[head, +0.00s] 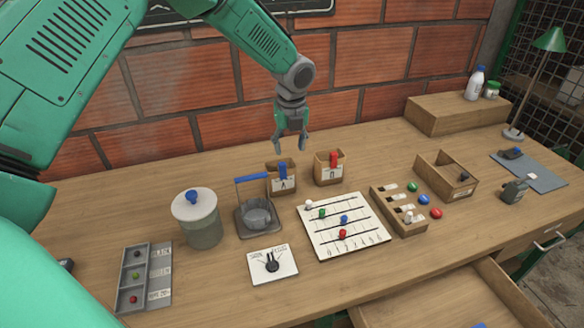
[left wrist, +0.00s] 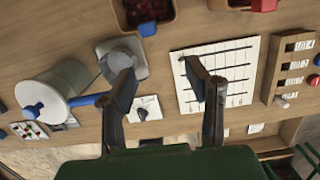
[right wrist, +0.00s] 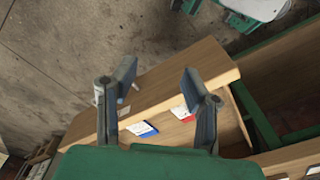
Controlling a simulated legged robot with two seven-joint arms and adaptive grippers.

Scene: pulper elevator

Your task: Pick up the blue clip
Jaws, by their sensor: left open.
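The blue clip (head: 283,170) sits on the front rim of a small brown box (head: 272,186) marked with a label. In the left wrist view the blue clip (left wrist: 147,28) is at the edge of the box (left wrist: 123,24), which holds dark red pieces. My left gripper (head: 290,146) is open and empty, above and slightly behind the box in the head view. Its open fingers (left wrist: 161,75) also show in the left wrist view, with the clip beyond them. My right gripper (right wrist: 157,85) is open and empty, away from the clip; it is not in the head view.
A similar box with a red clip (head: 334,159) stands just right. In front are a lidded jar (head: 200,225), a blue-handled grey container (head: 258,218) and a white lined board (head: 325,240) with coloured pegs. A brick wall (head: 190,135) rises behind. An open drawer (head: 450,300) juts out.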

